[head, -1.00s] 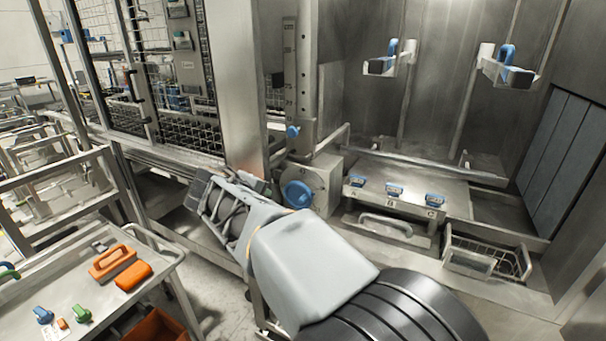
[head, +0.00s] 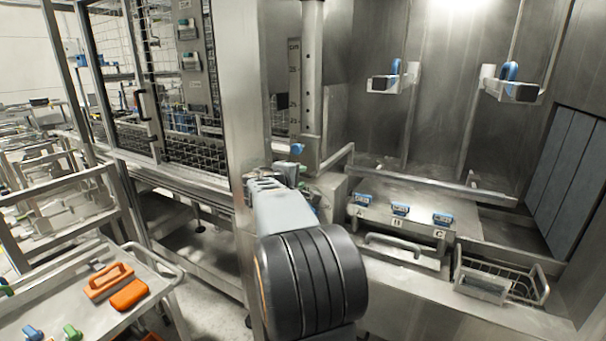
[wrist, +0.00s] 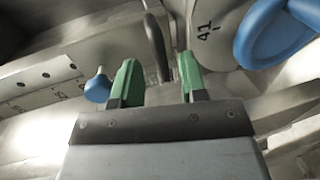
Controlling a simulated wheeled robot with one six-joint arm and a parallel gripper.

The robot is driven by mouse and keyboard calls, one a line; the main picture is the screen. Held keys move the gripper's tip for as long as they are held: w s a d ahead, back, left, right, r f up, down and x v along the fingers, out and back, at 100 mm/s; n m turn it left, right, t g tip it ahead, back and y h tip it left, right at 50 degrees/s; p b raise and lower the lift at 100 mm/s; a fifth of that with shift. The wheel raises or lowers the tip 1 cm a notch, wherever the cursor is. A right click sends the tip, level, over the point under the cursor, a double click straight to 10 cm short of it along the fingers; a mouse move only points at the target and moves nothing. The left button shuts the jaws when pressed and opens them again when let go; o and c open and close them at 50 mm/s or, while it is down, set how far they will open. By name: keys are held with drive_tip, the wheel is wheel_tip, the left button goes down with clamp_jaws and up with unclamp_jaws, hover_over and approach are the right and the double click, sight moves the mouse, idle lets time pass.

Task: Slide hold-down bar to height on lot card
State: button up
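An upright metal post (head: 311,60) with a row of holes stands in front of the washer wall, beside a scale (head: 294,85) marked in cm. A blue knob (head: 297,149) sits low on the post; it also shows in the wrist view (wrist: 98,88). A short metal bar (head: 337,160) juts out near it; I cannot tell if this is the hold-down bar. My gripper (wrist: 158,62) is open, its green fingertips apart. A dark rounded handle (wrist: 156,45) shows between and beyond them; contact is not visible. In the head view my arm mostly hides the gripper.
A large blue ring (wrist: 275,35) lies right of the fingers. A bench with blue clips (head: 400,209) and a wire basket (head: 500,275) stand right. A cart (head: 70,290) with orange blocks (head: 129,294) stands at left. A steel column (head: 238,90) rises close to my arm.

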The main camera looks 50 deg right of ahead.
sight(302, 175)
drive_tip(key=shift+x, duration=1.75)
clamp_jaws()
